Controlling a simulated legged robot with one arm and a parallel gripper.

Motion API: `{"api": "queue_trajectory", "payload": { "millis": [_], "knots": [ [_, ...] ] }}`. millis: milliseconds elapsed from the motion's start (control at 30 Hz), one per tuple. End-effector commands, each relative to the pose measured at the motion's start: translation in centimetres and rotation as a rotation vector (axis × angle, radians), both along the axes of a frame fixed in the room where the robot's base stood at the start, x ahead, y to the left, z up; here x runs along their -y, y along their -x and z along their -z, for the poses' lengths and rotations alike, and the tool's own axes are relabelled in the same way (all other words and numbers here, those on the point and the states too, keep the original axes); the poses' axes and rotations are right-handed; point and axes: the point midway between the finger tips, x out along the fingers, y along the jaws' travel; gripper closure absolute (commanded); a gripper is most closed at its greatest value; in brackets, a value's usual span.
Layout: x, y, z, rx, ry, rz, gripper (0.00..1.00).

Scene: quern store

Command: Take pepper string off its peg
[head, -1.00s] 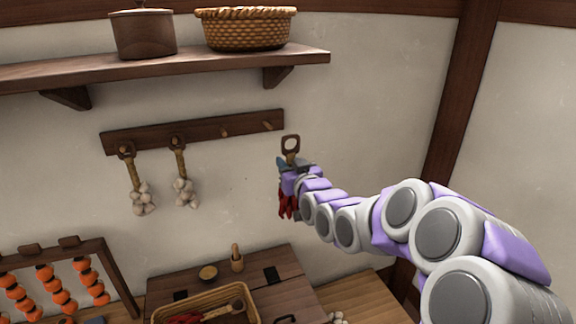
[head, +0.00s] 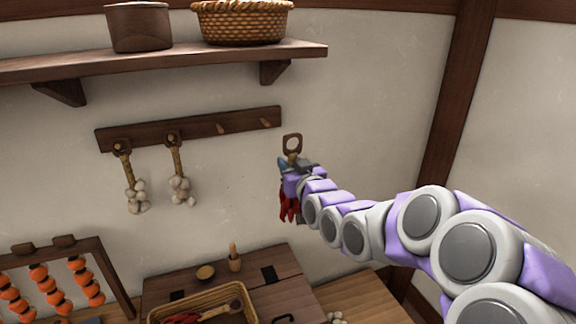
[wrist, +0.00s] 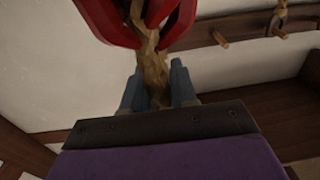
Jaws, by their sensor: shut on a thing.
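My gripper (head: 292,165) is shut on the pepper string, with a brown ring at its top above the jaws and red peppers (head: 288,207) hanging below. In the wrist view, the blue fingers of my gripper (wrist: 160,92) close around the twisted tan cord, and red peppers (wrist: 183,20) show at the top of the picture. The pepper string is clear of the pegs, to the right of and below the dark peg rail (head: 190,128). The two right pegs (head: 264,123) of the rail are bare.
Two garlic strings (head: 136,195) (head: 180,187) hang on the left pegs. Above is a shelf (head: 180,62) with a pot (head: 139,28) and a wicker basket (head: 242,22). Below are a basket (head: 200,299) and a rack of orange strings (head: 84,283). The wall right of the rail is bare.

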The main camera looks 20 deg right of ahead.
Motion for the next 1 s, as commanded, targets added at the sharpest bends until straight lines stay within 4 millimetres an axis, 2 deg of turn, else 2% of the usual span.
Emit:
{"api": "queue_trajectory", "payload": {
  "millis": [667,1000],
  "knots": [
    [0.0,2.5,-0.1,0.000,0.000,-0.001,1.00],
    [0.0,2.6,-0.1,-0.001,0.000,-0.001,1.00]
  ]
}}
